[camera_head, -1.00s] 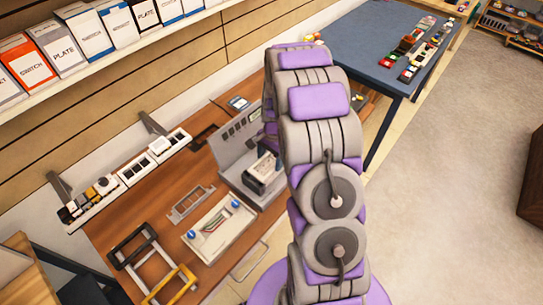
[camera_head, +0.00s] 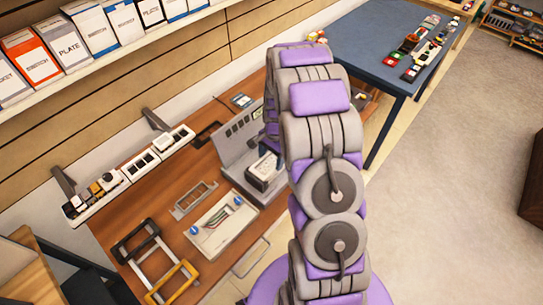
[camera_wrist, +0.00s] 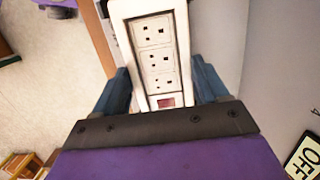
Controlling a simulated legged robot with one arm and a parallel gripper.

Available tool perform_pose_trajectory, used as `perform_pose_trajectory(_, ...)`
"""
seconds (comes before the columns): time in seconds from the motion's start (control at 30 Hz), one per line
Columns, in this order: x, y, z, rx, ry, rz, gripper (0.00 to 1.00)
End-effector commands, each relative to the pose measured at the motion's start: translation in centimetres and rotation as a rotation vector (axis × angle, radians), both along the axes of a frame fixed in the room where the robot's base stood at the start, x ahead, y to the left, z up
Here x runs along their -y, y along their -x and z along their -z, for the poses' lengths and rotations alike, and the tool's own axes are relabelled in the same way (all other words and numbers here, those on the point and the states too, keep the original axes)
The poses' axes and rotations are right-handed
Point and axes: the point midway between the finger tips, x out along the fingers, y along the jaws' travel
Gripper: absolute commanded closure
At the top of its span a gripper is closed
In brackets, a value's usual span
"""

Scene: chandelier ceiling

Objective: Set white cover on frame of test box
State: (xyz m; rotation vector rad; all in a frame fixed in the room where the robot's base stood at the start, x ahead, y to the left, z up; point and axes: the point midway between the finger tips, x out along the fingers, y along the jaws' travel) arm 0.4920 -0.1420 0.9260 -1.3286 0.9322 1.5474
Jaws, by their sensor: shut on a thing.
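The white cover (camera_wrist: 126,14) is a long white rim around several socket faces and a small red switch. In the wrist view it lies between the two blue fingers of my gripper (camera_wrist: 160,75), which is shut on it. In the head view the white-topped, dark-sided piece (camera_head: 262,170) stands at the grey test box (camera_head: 238,137), close to the blue part of my gripper (camera_head: 271,145). My arm hides much of the gripper and the right side of the box. I cannot tell whether the cover is seated on the frame or just above it.
A socket strip (camera_head: 143,164) runs along the wall. A blue table (camera_head: 375,40) stands beyond.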

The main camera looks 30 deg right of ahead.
Motion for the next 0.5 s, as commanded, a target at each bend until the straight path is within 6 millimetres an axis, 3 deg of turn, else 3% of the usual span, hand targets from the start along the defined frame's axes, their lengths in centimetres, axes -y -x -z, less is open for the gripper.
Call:
perform_pose_trajectory(0.37,-0.07,0.01,0.05,0.000,0.000,0.000,0.56)
perform_pose_trajectory(0.4,-0.05,0.02,0.05,0.000,0.000,0.000,0.24)
perform_pose_trajectory(0.5,-0.06,0.02,0.05,0.000,-0.001,0.000,0.14)
